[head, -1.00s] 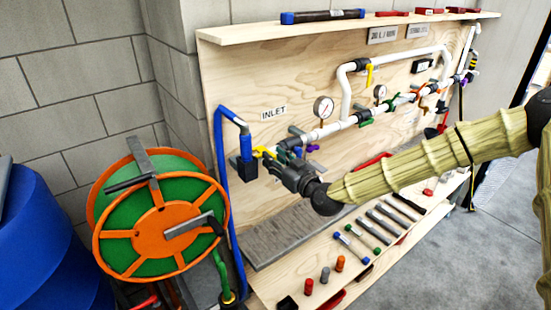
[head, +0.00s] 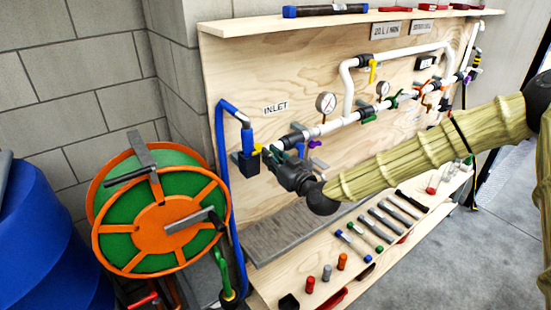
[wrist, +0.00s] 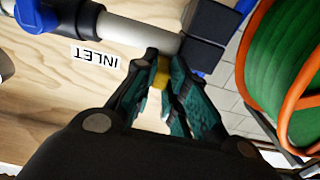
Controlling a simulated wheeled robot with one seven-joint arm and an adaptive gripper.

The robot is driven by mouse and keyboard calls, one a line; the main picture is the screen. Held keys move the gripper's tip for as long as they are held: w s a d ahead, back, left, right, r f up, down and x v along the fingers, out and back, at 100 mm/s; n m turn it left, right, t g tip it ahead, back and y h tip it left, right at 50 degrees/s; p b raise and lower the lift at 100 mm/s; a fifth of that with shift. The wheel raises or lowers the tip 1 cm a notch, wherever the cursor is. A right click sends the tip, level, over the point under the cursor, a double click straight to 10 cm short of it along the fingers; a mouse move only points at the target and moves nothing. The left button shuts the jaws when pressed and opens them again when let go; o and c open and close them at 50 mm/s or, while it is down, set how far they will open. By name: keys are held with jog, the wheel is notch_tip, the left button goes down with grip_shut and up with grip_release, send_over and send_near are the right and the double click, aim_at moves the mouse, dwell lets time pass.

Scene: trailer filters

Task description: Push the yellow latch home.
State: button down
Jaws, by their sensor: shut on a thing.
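The yellow latch (head: 257,148) shows as a small yellow patch beside the black fitting (head: 246,165), at the left end of the pipe line near the INLET label (head: 275,108). In the wrist view the yellow latch (wrist: 161,73) is a small block between my fingertips, just below the pale pipe (wrist: 140,33) and next to the black block (wrist: 207,35). My gripper (head: 271,155) is shut on it, and its fingers (wrist: 165,73) hide part of the latch. How far the latch sits in its seat cannot be told.
An orange and green hose reel (head: 160,215) stands left of the board, close to my gripper. A blue hose (head: 221,190) runs down the board's left edge. The lower shelf holds several tools and coloured plugs. A gauge (head: 326,103) is above my gripper.

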jog(key=shift+s+a, duration=0.1)
jog(key=shift+a, duration=0.05)
jog(key=c, duration=1.7)
grip_release()
jog(key=shift+o, duration=1.3)
jog(key=shift+a, duration=0.15)
jog(key=shift+d, duration=0.25)
jog(key=v, duration=1.1)
jog(key=shift+s+d, duration=0.15)
jog(key=shift+s, duration=0.25)
